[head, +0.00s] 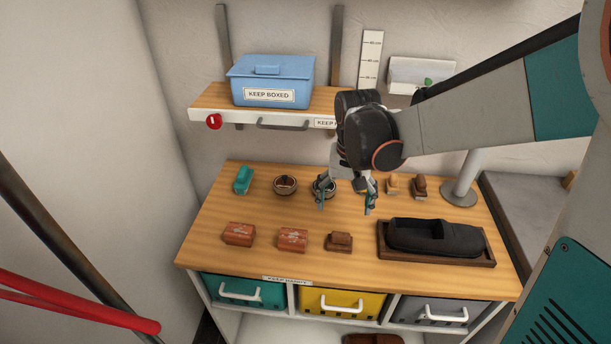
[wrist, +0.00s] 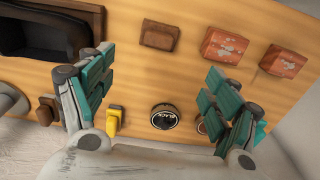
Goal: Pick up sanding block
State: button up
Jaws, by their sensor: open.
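A small brown block with a raised top (head: 339,241) lies on the wooden workbench (head: 205,226), toward its front edge; it looks most like the sanding block, but no label confirms this. The wrist view shows it at the top middle (wrist: 160,36), with nothing touching it. My gripper (head: 345,204) points down over the bench, behind the brown block in the head view. Its fingers (wrist: 160,85) are spread wide, with nothing held between them.
Two worn red blocks (head: 238,234) (head: 292,240) lie left of the brown block. A dark tray (head: 490,264) holding a black caddy (head: 440,238) is on the right. Round tins (head: 285,184) and a yellow-topped piece (wrist: 115,118) stand at the back. A shelf (head: 205,101) overhangs behind.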

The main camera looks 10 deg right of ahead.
aim_at(341, 234)
jog(key=f+b, duration=0.1)
jog(key=f, duration=0.5)
jog(key=f+b, duration=0.1)
jog(key=f, duration=0.2)
jog(key=shift+w+f+b, duration=0.1)
jog(key=shift+w+b, duration=0.15)
jog(key=shift+b, duration=0.1)
jog(key=shift+s+d+f+b, duration=0.15)
jog(key=shift+f+b, duration=0.55)
jog(key=shift+f, duration=0.65)
jog(key=shift+s+a+f+b, duration=0.1)
jog(key=shift+f+b, duration=0.55)
jog(key=shift+f, duration=0.7)
jog(key=shift+r, duration=0.1)
jog(key=c, duration=1.1)
